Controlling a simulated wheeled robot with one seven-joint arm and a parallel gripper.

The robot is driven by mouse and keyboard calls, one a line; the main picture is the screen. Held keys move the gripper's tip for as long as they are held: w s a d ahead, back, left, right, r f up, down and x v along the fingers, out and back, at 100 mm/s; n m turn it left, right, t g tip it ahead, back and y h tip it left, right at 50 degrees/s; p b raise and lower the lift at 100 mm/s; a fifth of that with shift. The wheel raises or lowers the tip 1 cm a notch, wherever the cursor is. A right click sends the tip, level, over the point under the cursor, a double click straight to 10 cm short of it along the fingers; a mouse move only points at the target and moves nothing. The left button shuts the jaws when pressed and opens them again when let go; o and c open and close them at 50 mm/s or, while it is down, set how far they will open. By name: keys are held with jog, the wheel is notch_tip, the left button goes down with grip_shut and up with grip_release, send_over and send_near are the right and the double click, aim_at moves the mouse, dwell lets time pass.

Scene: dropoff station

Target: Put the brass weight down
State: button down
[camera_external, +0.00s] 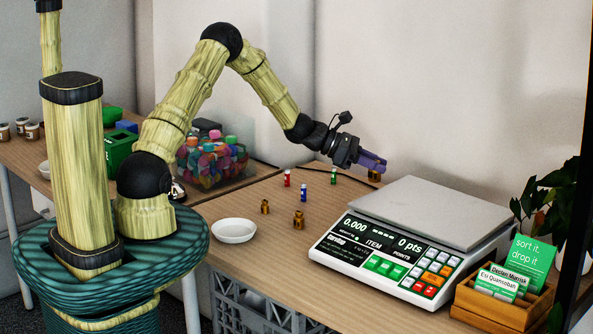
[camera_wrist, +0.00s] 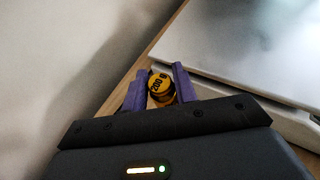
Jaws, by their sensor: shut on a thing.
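My gripper (camera_external: 372,162) has purple fingers and is at the back of the table, behind the scale and near the wall. It is shut on a brass weight (camera_external: 375,175), whose lower part shows below the fingertips. In the wrist view the brass weight (camera_wrist: 160,87) shows its marked top, which seems to read 200, between the two purple fingers (camera_wrist: 158,92). I cannot tell whether its bottom touches the table. Two other brass weights stand on the table, one at the left (camera_external: 265,207) and one nearer the scale (camera_external: 299,220).
The scale (camera_external: 440,212) stands at the right, its plate bare and display reading 0.000. A white dish (camera_external: 234,231) and small red (camera_external: 287,178), blue (camera_external: 305,193) and green (camera_external: 334,175) pieces are left of it. A wooden card box (camera_external: 500,310) is at the front right.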

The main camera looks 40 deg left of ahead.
jog(key=s, duration=1.8)
jog(key=shift+a+r+p, duration=0.3)
jog(key=shift+r+p, duration=0.05)
jog(key=shift+r, duration=0.1)
jog(key=shift+f+b, duration=0.35)
jog(key=shift+f, duration=2.6)
jog(key=shift+f, duration=2.05)
jog(key=shift+f+b, duration=0.25)
jog(key=shift+b, duration=0.15)
jog(key=c, duration=1.1)
grip_release()
jog(key=shift+r, duration=0.1)
